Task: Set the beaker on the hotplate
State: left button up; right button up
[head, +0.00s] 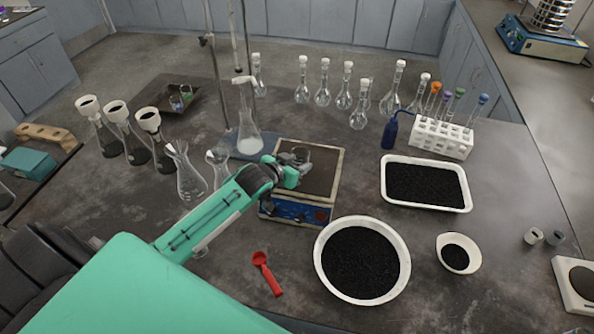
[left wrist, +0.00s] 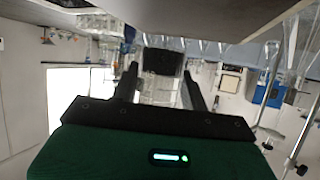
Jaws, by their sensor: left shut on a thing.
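The hotplate (head: 326,178) stands on the bench in the middle of the head view, with a dark top and a blue front panel. My left gripper (head: 300,169) is over the hotplate top, reaching in from the left. It is shut on a clear glass beaker (head: 303,154), which is faint and partly hidden by the fingers. In the left wrist view the beaker (left wrist: 160,90) shows as clear glass between the two dark fingers. Whether its base touches the hotplate I cannot tell. My right gripper is not in view.
A clamp-stand flask (head: 248,138) is close behind-left of the hotplate. Glass flasks (head: 190,182) stand left, by my arm. A round bowl (head: 318,262) and white tray (head: 464,199) of black grains lie right. A red scoop (head: 265,272) lies in front.

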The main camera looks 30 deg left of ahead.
pick_arm(q)
notch_tip(320, 180, down, 4)
jog(key=shift+r+p, duration=0.1)
jog(key=shift+p, duration=0.3)
jog(key=shift+f, duration=0.25)
jog(key=shift+f, duration=0.1)
jog(key=o, duration=1)
jog(key=shift+o, duration=0.2)
